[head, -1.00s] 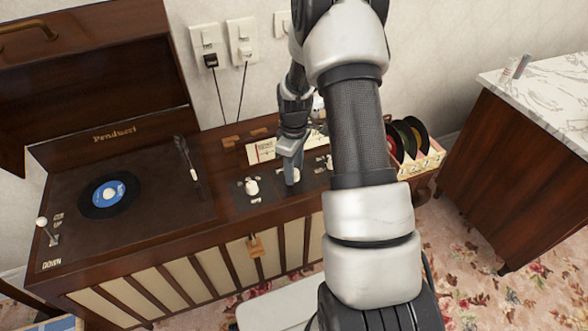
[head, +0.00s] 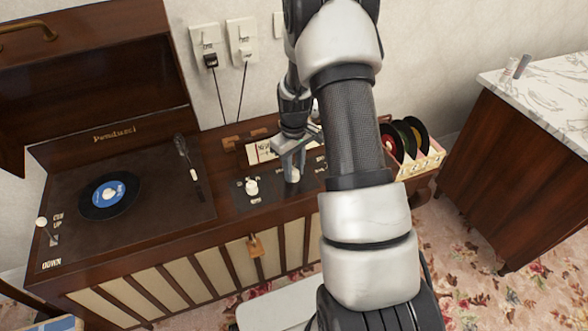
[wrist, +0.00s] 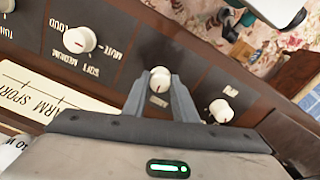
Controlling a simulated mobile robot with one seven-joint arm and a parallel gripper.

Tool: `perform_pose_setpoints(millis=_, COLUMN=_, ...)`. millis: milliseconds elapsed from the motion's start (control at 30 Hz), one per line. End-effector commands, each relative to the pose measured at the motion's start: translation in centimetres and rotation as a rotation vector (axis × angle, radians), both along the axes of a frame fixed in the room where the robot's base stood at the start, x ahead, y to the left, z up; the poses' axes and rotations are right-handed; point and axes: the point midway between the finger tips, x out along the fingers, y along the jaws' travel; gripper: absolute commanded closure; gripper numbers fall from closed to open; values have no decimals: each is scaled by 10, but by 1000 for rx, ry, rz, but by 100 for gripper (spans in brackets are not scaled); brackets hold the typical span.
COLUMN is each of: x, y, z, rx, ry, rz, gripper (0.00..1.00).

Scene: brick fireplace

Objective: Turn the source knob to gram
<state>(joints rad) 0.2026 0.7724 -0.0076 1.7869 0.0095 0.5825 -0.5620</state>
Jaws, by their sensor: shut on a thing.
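The source knob (wrist: 160,78) is a small round white knob on the dark console panel. It sits between the two fingertips of my gripper (wrist: 158,88) in the wrist view. The lettering beside it is too small to read, so I cannot tell which setting it points to. In the head view my gripper (head: 293,168) reaches down onto the same knob (head: 293,176), with both fingers visible. The gripper is shut on the knob, a finger on each side. Part of the knob is hidden by the fingers.
Another white knob (head: 252,187) is left of the gripper. The wrist view shows a volume knob (wrist: 78,40). A turntable with a blue-labelled record (head: 109,194) is at left under a raised lid. A record rack (head: 420,160) stands at right, beyond my arm.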

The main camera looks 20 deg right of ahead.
Motion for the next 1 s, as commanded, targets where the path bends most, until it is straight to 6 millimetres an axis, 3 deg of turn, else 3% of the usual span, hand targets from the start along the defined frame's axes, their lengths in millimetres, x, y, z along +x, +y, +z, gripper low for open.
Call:
perform_pose_setpoints(millis=533, x=0, y=0, z=1, rx=-1, ry=-1, rz=-475, gripper=97)
perform_pose_setpoints(millis=1000, x=0, y=0, z=0, rx=-1, ry=0, rz=-654, gripper=97)
